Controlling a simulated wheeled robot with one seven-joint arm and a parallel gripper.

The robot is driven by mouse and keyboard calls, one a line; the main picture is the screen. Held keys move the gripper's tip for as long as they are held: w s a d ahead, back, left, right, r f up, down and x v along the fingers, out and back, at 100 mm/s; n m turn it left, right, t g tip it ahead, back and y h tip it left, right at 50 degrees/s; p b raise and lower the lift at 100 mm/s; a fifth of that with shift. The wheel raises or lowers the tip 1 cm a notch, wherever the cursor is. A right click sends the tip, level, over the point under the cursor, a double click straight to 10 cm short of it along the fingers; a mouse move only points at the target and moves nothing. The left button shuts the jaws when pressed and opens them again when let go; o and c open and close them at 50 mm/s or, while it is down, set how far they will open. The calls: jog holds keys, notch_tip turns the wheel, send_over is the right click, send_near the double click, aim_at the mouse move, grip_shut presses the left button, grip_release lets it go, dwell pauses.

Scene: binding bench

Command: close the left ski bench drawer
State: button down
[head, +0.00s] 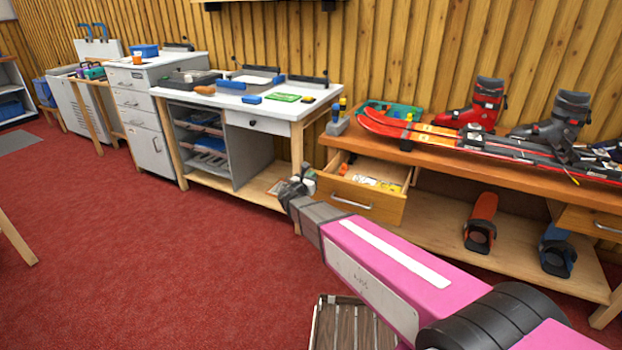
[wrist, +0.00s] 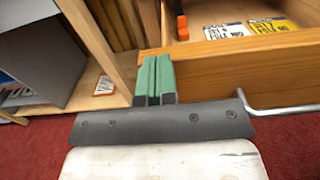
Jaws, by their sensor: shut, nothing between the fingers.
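The left ski bench drawer (head: 378,206) is pulled out of the wooden ski bench (head: 428,139), with small items and yellow and white labels inside. Its metal bar handle (head: 351,203) is on the front panel. In the wrist view the drawer front (wrist: 235,72) is at the right, with the handle (wrist: 290,108) at the right edge. My gripper (head: 297,188) is shut and empty, just left of the drawer front. In the wrist view its green fingers (wrist: 154,80) overlap the left end of the front; I cannot tell whether they touch it.
A white-topped workbench (head: 225,97) stands to the left of my gripper.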

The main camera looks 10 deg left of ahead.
aim_at(336, 177)
jog(key=x, duration=1.9)
jog(key=shift+w+f, duration=0.1)
jog(key=shift+w, duration=0.1)
jog(key=shift+s, duration=0.1)
